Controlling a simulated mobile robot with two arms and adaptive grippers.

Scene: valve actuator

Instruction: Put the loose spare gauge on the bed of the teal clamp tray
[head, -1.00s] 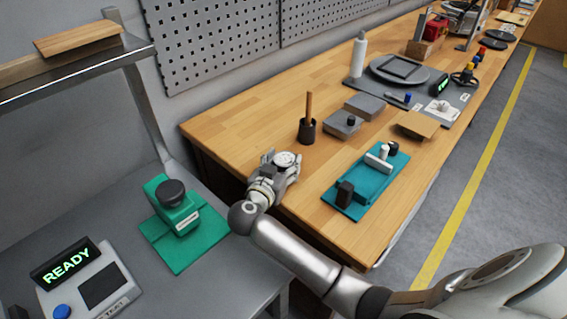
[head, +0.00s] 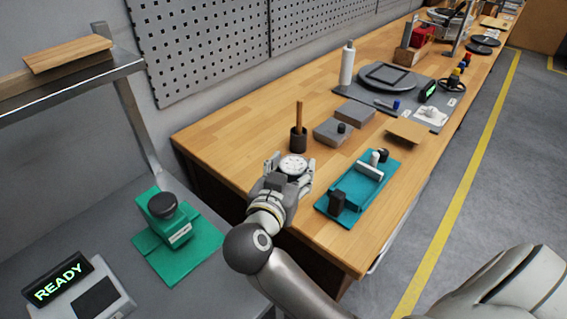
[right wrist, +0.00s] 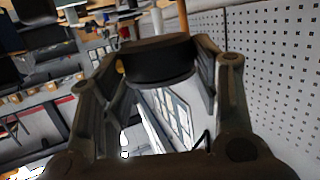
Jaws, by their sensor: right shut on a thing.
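The gauge (head: 293,165) has a round white dial and a dark rim. My right gripper (head: 291,170) is shut on it and holds it near the left part of the wooden bench. In the right wrist view the dark round gauge body (right wrist: 158,62) sits between the two fingers (right wrist: 160,75). The teal clamp tray (head: 341,214) lies on the bench to the right of the gripper, apart from it. It carries a black block (head: 337,202), a pale clamp bar (head: 369,172) and a dark knob. My left gripper is not in view.
A dark cup with a wooden handle (head: 298,138) stands just behind the gauge. Grey blocks (head: 333,131) and a cardboard piece (head: 408,131) lie behind the tray. A green fixture (head: 170,225) and a READY display (head: 58,279) are on the grey table at left.

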